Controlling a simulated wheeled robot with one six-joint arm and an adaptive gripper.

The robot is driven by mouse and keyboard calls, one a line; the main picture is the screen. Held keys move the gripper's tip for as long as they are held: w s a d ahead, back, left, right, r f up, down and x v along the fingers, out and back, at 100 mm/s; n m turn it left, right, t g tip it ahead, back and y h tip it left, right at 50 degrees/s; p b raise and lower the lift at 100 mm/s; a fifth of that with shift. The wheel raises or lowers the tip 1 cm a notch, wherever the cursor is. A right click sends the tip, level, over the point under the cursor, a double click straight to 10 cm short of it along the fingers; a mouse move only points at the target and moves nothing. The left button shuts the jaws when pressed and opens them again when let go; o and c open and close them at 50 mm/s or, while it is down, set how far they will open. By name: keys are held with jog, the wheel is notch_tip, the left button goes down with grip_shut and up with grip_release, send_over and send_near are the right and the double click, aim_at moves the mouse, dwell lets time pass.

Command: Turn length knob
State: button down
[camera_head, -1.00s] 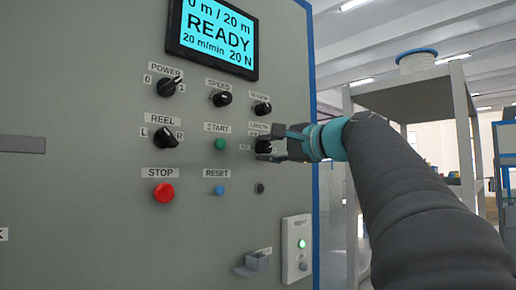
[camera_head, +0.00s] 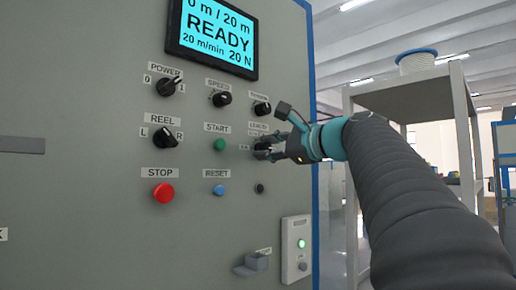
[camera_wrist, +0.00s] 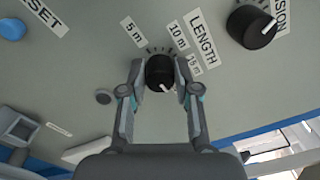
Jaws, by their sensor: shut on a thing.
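The length knob (camera_wrist: 160,73) is round and black with a white pointer mark. In the wrist view it sits between my gripper's (camera_wrist: 161,78) two fingertips, which are shut on its sides. The pointer mark faces the lower right there, away from the 5 m and 10 m labels (camera_wrist: 177,36). The LENGTH label (camera_wrist: 203,40) is beside the knob. In the head view my gripper (camera_head: 275,146) is at the panel and hides much of the knob (camera_head: 261,145). The display (camera_head: 213,35) reads "0 m / 20 m", "READY", "20 m/min" and "20 N".
The tension knob (camera_head: 262,108) is just above, close to my gripper. The start button (camera_head: 219,144), reset button (camera_head: 219,190) and a small dark button (camera_head: 260,188) are nearby. The red stop button (camera_head: 164,193) is farther left. A white switch box (camera_head: 297,248) projects below.

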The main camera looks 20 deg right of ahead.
jog(key=c, duration=0.8)
grip_release()
jog(key=shift+c, duration=0.2)
jog(key=v, duration=1.2)
jog(key=shift+f, duration=0.1)
